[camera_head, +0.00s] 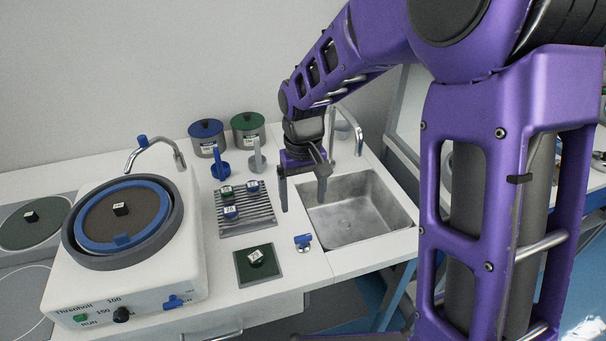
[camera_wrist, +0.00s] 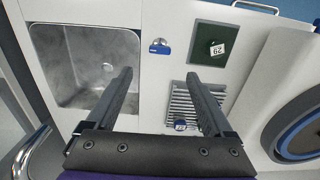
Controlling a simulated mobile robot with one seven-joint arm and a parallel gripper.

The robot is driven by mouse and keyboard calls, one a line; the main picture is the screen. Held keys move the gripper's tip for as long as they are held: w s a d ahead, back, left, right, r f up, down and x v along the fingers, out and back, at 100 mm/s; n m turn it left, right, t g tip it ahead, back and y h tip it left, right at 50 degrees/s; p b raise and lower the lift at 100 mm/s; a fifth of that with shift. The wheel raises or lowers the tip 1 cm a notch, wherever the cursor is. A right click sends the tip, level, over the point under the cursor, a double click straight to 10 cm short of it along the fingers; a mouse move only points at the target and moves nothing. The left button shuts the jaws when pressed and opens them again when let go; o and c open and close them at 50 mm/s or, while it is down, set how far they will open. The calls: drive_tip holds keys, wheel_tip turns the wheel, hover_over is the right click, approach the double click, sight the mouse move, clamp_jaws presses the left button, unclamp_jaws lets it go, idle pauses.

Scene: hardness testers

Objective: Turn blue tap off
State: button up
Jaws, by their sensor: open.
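A small blue-topped tap handle (camera_head: 303,241) sits on the white counter near the sink's front left corner. It also shows in the wrist view (camera_wrist: 160,48), beyond the fingertips and roughly centred between them. My gripper (camera_head: 303,197) is open and empty, with its two fingers pointing down over the counter and the sink's left edge, behind the handle. The fingers do not touch the handle. A curved metal spout (camera_head: 355,125) rises behind the sink (camera_head: 380,208).
A slotted metal rack (camera_head: 245,228) with small labelled blocks and a dark green plate (camera_head: 243,271) lie left of the handle. A polishing machine (camera_head: 185,235) with a blue-ringed disc and a blue knob (camera_head: 173,301) stands farther left. Two lidded pots (camera_head: 207,146) stand at the back.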

drive_tip(key=shift+r, duration=2.75)
